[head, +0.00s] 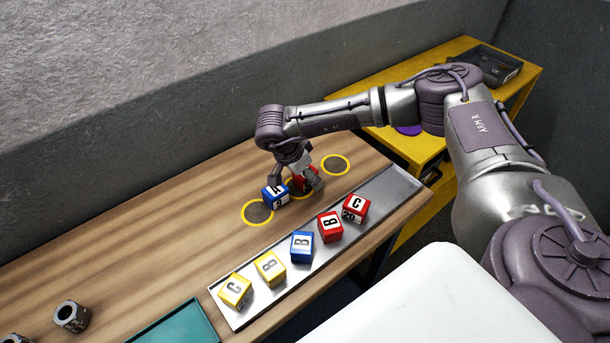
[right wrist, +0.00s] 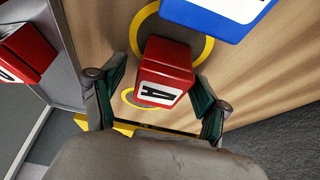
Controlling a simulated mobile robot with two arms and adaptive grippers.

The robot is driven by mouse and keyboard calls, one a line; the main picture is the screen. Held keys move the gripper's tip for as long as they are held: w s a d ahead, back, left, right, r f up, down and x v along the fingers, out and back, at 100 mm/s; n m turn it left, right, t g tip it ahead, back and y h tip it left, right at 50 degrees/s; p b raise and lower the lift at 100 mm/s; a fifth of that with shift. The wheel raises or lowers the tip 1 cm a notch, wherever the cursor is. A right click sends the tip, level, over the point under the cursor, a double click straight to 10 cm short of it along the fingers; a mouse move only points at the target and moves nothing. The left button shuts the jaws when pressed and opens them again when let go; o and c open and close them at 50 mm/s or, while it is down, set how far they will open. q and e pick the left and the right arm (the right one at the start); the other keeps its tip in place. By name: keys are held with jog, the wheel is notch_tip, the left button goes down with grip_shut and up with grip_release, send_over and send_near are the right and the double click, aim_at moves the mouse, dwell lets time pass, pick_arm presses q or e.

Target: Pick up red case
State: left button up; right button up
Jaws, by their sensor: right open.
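A red case (right wrist: 165,62) marked A stands on a yellow-ringed spot, between the two fingers of my right gripper (right wrist: 158,82) in the right wrist view. The fingers are open, with a visible gap on each side of the case. In the head view my right gripper (head: 298,176) comes down over this red case (head: 305,182) and partly hides it. Two more red cases lie in the metal tray, one marked B (head: 330,227) and one marked C (head: 355,208). My left gripper is not in view.
A blue case (head: 273,196) stands close beside the right gripper. The long metal tray (head: 391,191) also holds a blue case (head: 302,247) and two yellow cases (head: 268,268). An empty ringed spot (head: 335,165) lies behind. Dark hollow parts (head: 71,317) stand at the left.

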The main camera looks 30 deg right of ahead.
jog(key=c, duration=1.3)
jog(key=shift+r, duration=0.1)
jog(key=shift+c, duration=0.2)
